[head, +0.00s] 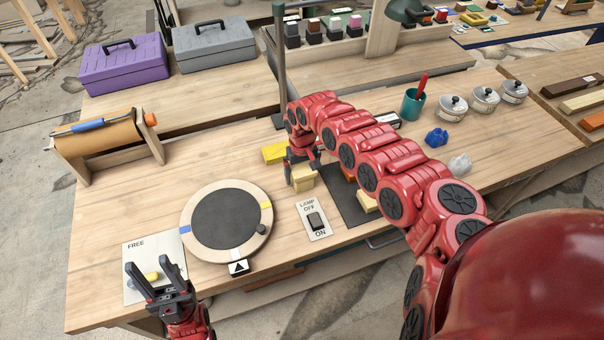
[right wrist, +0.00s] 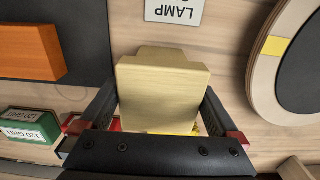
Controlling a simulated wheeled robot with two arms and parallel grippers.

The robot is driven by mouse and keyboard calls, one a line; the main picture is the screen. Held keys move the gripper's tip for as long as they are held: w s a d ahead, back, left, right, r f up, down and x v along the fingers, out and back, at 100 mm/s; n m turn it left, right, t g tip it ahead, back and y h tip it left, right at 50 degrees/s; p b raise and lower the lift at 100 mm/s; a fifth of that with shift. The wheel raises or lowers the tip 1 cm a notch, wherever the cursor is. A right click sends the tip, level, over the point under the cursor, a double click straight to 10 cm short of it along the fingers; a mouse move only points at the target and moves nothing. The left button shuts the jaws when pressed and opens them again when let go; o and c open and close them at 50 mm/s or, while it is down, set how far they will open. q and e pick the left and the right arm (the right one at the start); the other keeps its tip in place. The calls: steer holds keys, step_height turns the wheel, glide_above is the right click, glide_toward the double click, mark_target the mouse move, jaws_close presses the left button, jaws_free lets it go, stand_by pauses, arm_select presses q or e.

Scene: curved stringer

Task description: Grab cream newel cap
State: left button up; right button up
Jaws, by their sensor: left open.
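The cream newel cap (right wrist: 163,92) is a pale block with a narrower step at its far side. In the right wrist view it fills the space between the two fingers of my right gripper (right wrist: 160,95). Both fingertips lie close along its sides; whether they press on it is unclear. In the head view the cap (head: 303,180) is just under my right gripper (head: 301,165), at the left edge of a dark mat. Whether it rests or hangs is unclear. My left gripper (head: 157,276) is open and empty above the bench's front left corner, by the FREE card (head: 133,291).
A round turntable (head: 190,226) and a lamp switch plate (head: 314,220) are left of the dark mat (head: 344,203). Another cream block (head: 367,201) lies on the mat. A yellow box (head: 274,152) is behind my right gripper, near an upright post (head: 280,70).

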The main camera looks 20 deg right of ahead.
steer(key=c, duration=1.1)
steer(key=shift+o, duration=0.2)
steer(key=shift+r, duration=0.1)
